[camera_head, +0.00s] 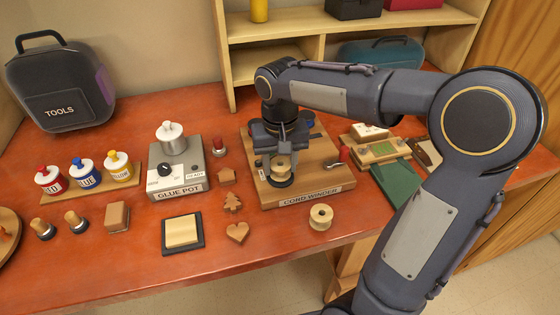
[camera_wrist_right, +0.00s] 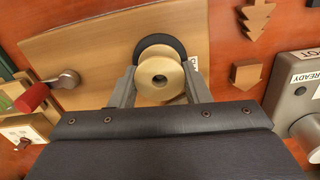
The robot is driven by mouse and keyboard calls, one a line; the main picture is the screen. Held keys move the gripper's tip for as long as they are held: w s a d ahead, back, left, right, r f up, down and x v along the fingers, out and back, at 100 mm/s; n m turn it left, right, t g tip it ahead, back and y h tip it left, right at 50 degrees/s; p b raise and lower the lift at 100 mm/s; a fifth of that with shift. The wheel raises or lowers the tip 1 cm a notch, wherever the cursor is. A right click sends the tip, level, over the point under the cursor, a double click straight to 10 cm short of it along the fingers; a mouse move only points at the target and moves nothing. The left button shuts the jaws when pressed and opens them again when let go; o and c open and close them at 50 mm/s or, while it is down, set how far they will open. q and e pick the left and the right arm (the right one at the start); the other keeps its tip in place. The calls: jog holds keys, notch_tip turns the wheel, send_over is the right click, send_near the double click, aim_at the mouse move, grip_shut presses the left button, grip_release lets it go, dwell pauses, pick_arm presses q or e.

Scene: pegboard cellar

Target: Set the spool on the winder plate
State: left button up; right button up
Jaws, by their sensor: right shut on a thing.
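My right gripper (camera_head: 281,150) is shut on a pale wooden spool (camera_head: 282,163) over the front of the cord winder. In the right wrist view the spool (camera_wrist_right: 174,68) sits between the two fingers, its hole facing the camera. The dark round winder plate (camera_head: 279,182) shows just below the spool in the head view; its black rim (camera_wrist_right: 159,40) shows behind the spool in the wrist view. I cannot tell whether spool and plate touch. My left gripper is not in view.
The wooden cord winder base (camera_head: 310,199) has a red-handled crank (camera_head: 335,165) on its right. A second spool (camera_head: 321,217) lies near the table's front edge. The glue pot (camera_head: 178,172) stands left of the winder, with wooden cutouts (camera_head: 233,203) between them. Shelves stand behind.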

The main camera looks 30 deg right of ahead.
jog(key=o, duration=1)
jog(key=shift+o, duration=0.5)
jog(key=o, duration=0.3)
jog(key=shift+r+p, duration=3.2)
jog(key=shift+r, duration=0.35)
